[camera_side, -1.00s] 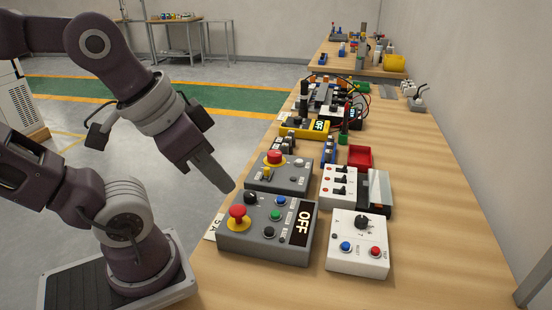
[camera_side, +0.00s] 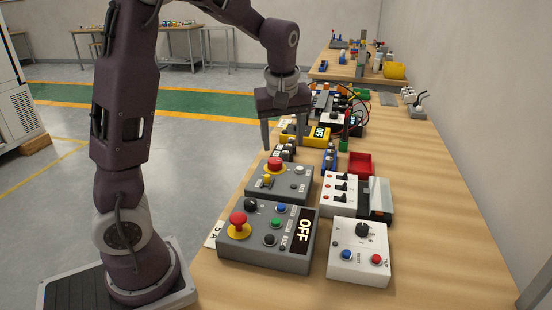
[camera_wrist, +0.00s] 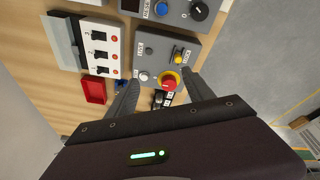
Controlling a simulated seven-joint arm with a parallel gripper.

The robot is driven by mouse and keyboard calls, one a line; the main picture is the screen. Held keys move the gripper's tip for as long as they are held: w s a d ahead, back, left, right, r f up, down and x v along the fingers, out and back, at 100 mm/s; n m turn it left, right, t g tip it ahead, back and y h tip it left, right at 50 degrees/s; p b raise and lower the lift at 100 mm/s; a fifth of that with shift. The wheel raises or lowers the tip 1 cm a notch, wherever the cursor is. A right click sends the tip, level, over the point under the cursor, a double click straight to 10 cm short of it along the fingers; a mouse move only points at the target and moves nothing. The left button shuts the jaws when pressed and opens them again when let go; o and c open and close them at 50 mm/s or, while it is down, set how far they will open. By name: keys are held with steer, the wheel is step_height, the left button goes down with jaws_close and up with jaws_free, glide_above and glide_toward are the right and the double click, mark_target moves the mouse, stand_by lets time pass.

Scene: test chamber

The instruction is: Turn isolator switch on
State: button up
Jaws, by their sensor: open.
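No label reading "isolator" is legible, so I cannot tell which control is the isolator switch. The rear grey box (camera_side: 294,190) carries a red mushroom button (camera_side: 275,166) on a yellow collar and a small yellow switch (camera_wrist: 179,54). The front grey box (camera_side: 262,256) has a red mushroom button, a black knob (camera_side: 251,204), several push buttons and a display (camera_side: 303,230) reading OFF. A white box (camera_side: 357,268) has a black rotary knob (camera_side: 362,230). My gripper (camera_side: 284,148) is open, pointing down, empty, above the rear grey box's far end; the wrist view shows its fingers (camera_wrist: 162,80) either side of the red button.
A white box with three black switches (camera_side: 338,190) stands right of the rear grey box, beside a clear-covered unit (camera_side: 378,198). A red tray (camera_side: 360,163), a yellow meter (camera_side: 300,134) and wired devices lie behind. The wooden table (camera_side: 440,240) is clear at right.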

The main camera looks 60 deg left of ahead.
mark_target(275, 161)
steer(key=w+a+f+n, duration=0.1)
steer(key=a+f, duration=0.2)
steer(key=f, duration=0.1)
steer(key=w+a+f+n+g+y, duration=0.1)
steer(key=a+f, duration=0.3)
steer(key=w+a+f+n+y, duration=0.1)
steer(key=w+a+f+n, duration=0.1)
steer(key=a+f, duration=0.1)
steer(key=shift+w+a+f+g, duration=0.15)
steer(key=shift+f+g, duration=0.15)
steer(key=shift+f, duration=0.25)
jaws_close()
